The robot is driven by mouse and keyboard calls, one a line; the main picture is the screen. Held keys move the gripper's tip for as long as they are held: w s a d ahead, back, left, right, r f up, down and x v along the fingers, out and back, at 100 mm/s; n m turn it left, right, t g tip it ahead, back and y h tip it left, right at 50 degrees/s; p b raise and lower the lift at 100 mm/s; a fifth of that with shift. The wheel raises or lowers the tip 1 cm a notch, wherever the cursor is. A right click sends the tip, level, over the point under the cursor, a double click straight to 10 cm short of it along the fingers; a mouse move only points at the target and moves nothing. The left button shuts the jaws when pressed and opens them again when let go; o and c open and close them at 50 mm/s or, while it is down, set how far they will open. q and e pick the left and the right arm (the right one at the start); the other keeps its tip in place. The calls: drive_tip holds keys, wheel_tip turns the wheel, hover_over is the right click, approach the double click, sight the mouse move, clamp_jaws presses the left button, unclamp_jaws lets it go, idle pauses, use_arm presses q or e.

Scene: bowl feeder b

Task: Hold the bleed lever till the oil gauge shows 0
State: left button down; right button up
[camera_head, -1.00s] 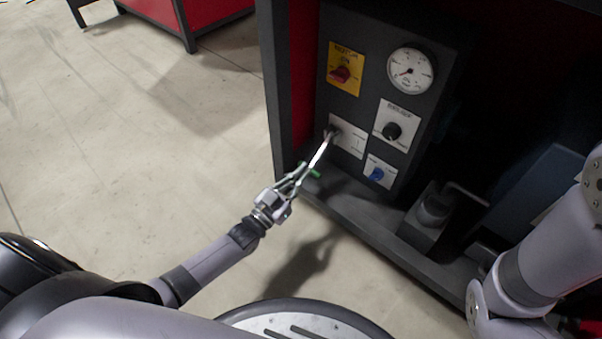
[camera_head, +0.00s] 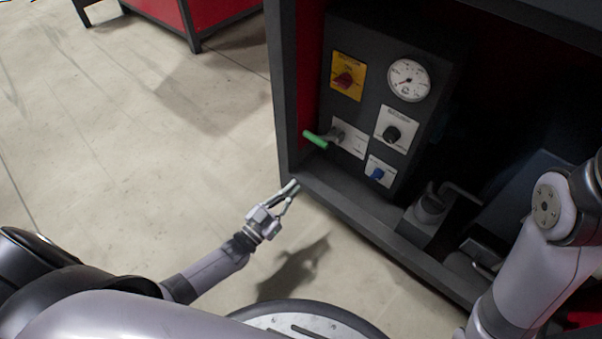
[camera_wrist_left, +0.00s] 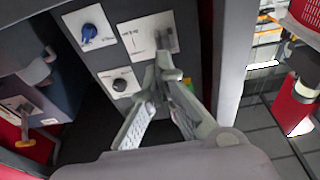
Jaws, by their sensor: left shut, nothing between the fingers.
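The bleed lever (camera_head: 316,140) has a green grip and sticks out to the left from a white plate (camera_head: 352,142) on the dark control panel. In the left wrist view a small green bit (camera_wrist_left: 187,82) shows beside my finger. The round white oil gauge (camera_head: 408,80) sits at the panel's top right; its red needle points lower left, but the figures are too small to read. My left gripper (camera_head: 293,187) is shut and empty, below and left of the lever, apart from it. My right arm shows at the right; its gripper is out of view.
The panel also carries a yellow plate with a red switch (camera_head: 344,81), a black knob (camera_head: 392,134) and a blue knob (camera_head: 377,174). The cabinet's dark frame edge (camera_head: 283,95) stands left of it. Open floor (camera_head: 130,150) lies to the left.

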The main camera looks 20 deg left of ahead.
use_arm(q)
drive_tip(key=shift+s+a+f, duration=0.25)
drive_tip(key=shift+s+f, duration=0.35)
drive_tip(key=shift+s+a+f, duration=0.25)
drive_tip(key=shift+s+f, duration=0.3)
drive_tip(key=shift+s, duration=0.05)
drive_tip(key=shift+r, duration=0.1)
